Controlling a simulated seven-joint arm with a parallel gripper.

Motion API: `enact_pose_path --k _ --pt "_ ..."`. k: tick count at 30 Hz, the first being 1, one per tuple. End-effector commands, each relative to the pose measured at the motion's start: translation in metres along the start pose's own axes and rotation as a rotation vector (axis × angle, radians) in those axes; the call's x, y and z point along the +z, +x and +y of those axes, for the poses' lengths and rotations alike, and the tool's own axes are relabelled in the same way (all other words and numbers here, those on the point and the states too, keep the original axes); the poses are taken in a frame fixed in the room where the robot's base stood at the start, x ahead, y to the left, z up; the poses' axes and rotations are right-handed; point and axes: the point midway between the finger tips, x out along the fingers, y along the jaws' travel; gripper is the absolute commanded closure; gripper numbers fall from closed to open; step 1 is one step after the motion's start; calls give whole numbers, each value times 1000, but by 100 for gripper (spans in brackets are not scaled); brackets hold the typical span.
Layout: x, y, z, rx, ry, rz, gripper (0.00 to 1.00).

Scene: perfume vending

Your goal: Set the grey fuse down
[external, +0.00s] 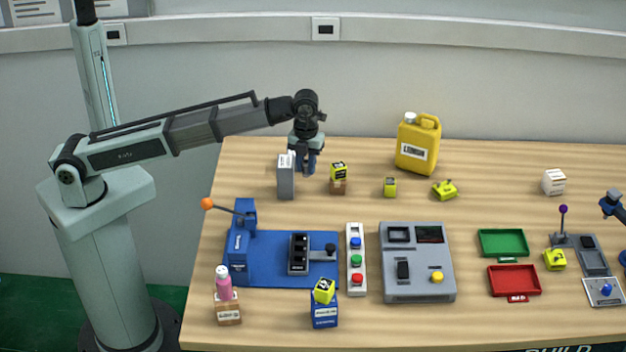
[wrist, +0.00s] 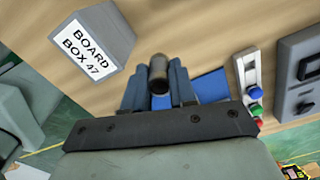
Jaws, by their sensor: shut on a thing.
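My gripper (external: 306,165) hangs low at the back left of the table, fingers pointing down. In the wrist view my gripper (wrist: 159,88) is shut on the grey fuse (wrist: 158,75), a small cylinder with a dark rounded end held between the two blue-grey fingers. In the external view the fuse is too small and too hidden by the fingers to make out. I cannot tell whether it touches the table.
A tall grey box (external: 286,180), labelled "BOARD BOX 47" in the wrist view (wrist: 95,50), stands close left of my gripper. A yellow-topped brown block (external: 338,178) stands close right. A yellow canister (external: 417,150) stands further right. A blue machine base (external: 270,274) lies nearer the front.

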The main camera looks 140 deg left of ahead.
Motion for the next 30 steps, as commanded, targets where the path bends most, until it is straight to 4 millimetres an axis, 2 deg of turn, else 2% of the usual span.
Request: enact_pose_path --k 1,4,7,11,17,30 --pt "20 -3 -12 0 -14 0 100" --pt "48 -6 -21 0 -32 0 100" --pt "69 -7 -26 0 -43 0 100" --pt "86 -8 -30 -1 -52 0 100" --pt "115 -8 -21 -1 -58 0 100" --pt "206 -8 8 -1 -57 0 100"
